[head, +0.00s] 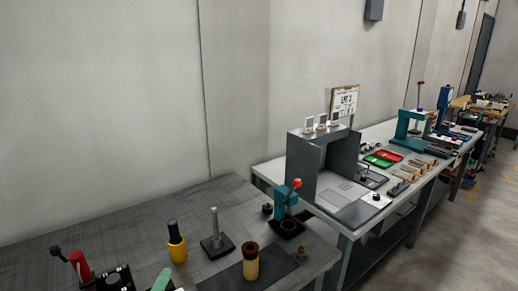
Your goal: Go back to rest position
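Neither of my grippers shows in the head view, so their state cannot be seen. On the dark grey table (120,225) at the lower left, a yellow holder (178,250) with a black handle stands upright. Beside it a grey metal post (214,222) stands on a black base. In front of that is a tan cylinder (250,263) with a dark rim. A small teal press (285,203) with a red knob stands at the table's right end. No grey rolls can be clearly made out.
A black-and-red handled device (80,267) and a teal part (162,280) are cut off at the bottom edge. A grey booth (308,165) stands on the white bench (268,172) beyond, with red and green trays (388,154). Open floor (470,230) lies at the right.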

